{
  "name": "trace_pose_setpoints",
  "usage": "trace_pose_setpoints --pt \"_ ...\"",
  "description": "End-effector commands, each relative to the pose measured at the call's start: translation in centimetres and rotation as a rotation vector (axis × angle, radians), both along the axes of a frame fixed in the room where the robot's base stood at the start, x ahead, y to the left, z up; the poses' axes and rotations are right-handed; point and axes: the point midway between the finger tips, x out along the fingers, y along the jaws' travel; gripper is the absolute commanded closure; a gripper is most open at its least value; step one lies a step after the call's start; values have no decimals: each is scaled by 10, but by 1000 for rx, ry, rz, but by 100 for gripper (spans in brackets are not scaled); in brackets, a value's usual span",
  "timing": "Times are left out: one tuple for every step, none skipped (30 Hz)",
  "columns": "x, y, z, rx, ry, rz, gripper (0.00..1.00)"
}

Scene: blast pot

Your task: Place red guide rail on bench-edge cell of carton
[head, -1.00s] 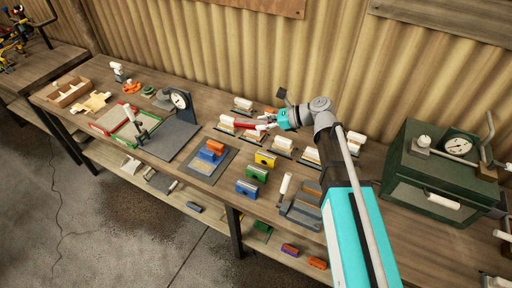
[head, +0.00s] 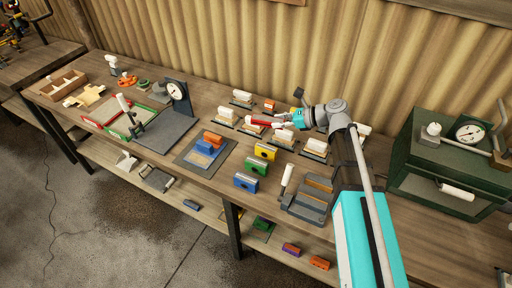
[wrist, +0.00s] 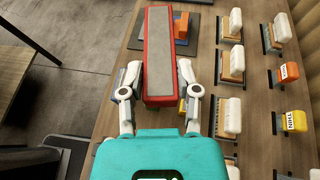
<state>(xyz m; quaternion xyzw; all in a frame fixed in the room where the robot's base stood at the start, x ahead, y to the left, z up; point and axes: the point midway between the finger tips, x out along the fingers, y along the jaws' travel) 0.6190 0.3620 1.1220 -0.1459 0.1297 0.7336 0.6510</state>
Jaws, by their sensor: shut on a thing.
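The red guide rail (head: 262,122) is a long red bar with a grey face. My gripper (head: 284,122) is shut on it, and the rail points left over the back part of the bench. In the wrist view the rail (wrist: 159,58) lies lengthwise between the two fingers of my gripper (wrist: 160,92), its far end reaching ahead. The carton appears to be the tan divided box (head: 72,91) at the far left of the bench, well away from my gripper. Its cells are small in the head view and it is not in the wrist view.
White-topped wooden blocks (head: 242,97) stand around and behind the rail. Yellow (head: 264,151), green (head: 257,167) and blue (head: 245,182) blocks line the front. A dial gauge stand (head: 176,95) and a red-green frame (head: 104,111) lie between rail and carton. A green cabinet (head: 440,175) stands right.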

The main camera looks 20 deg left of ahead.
Motion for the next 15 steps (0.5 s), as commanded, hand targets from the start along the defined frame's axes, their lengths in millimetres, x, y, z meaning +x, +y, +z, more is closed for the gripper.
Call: trace_pose_setpoints --pt "7 -6 -18 1 0 -15 100" --pt "9 -9 -23 1 1 -22 100" --pt "13 -12 -30 1 0 -31 100" --pt "17 -15 -35 1 0 -39 100" --pt "20 -19 -40 1 0 -48 100" --pt "24 -23 -46 1 0 -57 100" --pt "27 -26 -51 1 0 -65 100" --pt "29 -29 -56 1 -1 -72 100" --pt "33 -33 -63 1 0 -82 100" --pt "36 -36 -68 2 0 -90 100" --pt "39 -39 -73 2 0 -97 100" --pt "43 -44 -80 2 0 -107 100" --pt "46 -47 -85 2 1 -114 100" --pt "48 -50 -90 2 1 -121 100" --pt "52 -54 -96 2 1 -131 100"
